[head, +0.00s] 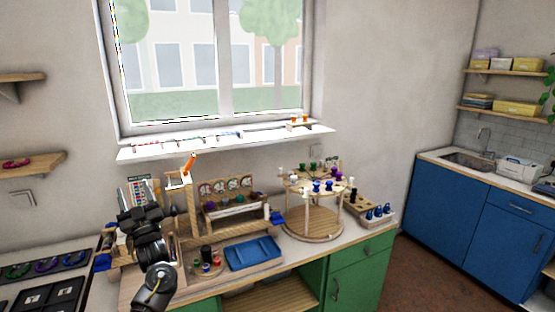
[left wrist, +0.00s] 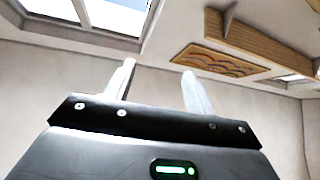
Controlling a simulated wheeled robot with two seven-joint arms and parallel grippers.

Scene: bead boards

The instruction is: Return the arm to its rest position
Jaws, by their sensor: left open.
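My left arm comes up from the lower left in the head view, black and bent, with its left gripper (head: 138,200) raised in front of the left end of the workbench. In the left wrist view the two pale fingers of the left gripper (left wrist: 156,85) stand well apart, with only bare wall between them. The gripper is open and empty. In the head view the fingertips are small and hard to make out against the things behind. My right gripper is not in view.
The workbench (head: 355,240) holds a blue tray (head: 252,254), a round wooden two-level stand (head: 314,223), a wooden rack and a peg block. A wooden post with a white bracket and an orange piece (head: 189,164) stands close right of the gripper. The windowsill (head: 225,143) is behind.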

